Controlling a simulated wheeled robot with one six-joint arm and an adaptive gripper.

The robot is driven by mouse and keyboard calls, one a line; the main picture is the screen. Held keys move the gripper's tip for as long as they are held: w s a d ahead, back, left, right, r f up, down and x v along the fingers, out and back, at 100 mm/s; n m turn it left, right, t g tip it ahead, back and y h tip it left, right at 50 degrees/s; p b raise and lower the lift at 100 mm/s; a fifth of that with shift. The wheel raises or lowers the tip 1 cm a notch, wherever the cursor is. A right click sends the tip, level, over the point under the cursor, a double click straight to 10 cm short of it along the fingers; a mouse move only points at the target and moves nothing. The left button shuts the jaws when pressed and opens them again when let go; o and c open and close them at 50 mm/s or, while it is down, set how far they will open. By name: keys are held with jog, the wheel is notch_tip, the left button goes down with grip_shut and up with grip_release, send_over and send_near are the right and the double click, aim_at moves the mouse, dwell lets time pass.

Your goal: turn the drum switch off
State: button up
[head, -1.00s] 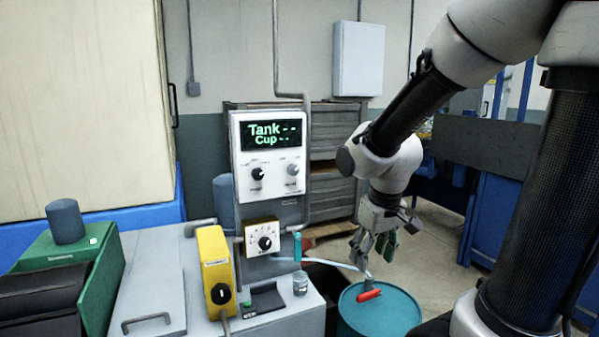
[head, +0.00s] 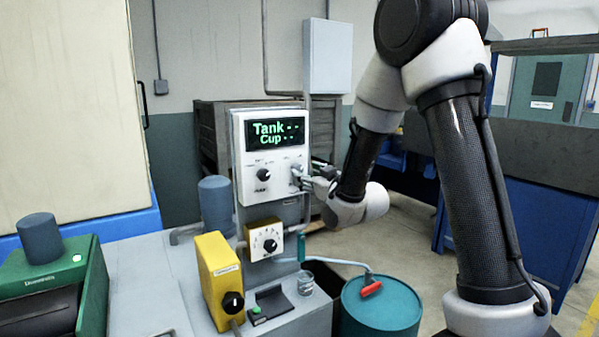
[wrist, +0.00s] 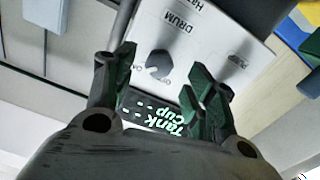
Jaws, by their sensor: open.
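The drum switch (wrist: 158,63) is a round grey knob on the white control panel, labelled DRUM in the wrist view, where the panel appears upside down. OFF and ON marks show beside it; its pointer setting is not clear. In the head view the drum switch (head: 296,169) is the panel's right knob, partly covered by my fingertips. My gripper (head: 309,178) reaches it from the right. In the wrist view my gripper (wrist: 162,68) is open, one finger on each side of the knob. I cannot tell whether they touch it.
The panel's display (head: 277,134) reads Tank and Cup with dashes. A black knob (head: 263,174) is left of the drum switch. Below are a white dial box (head: 264,243), yellow switch box (head: 217,270) and glass cup (head: 305,284). A teal barrel (head: 381,312) stands at right.

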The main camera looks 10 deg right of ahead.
aim_at(299, 170)
jog(key=x, duration=0.5)
jog(key=shift+w+a, duration=0.15)
jog(key=shift+w, duration=0.15)
jog(key=c, duration=1)
jog(key=shift+c, duration=0.2)
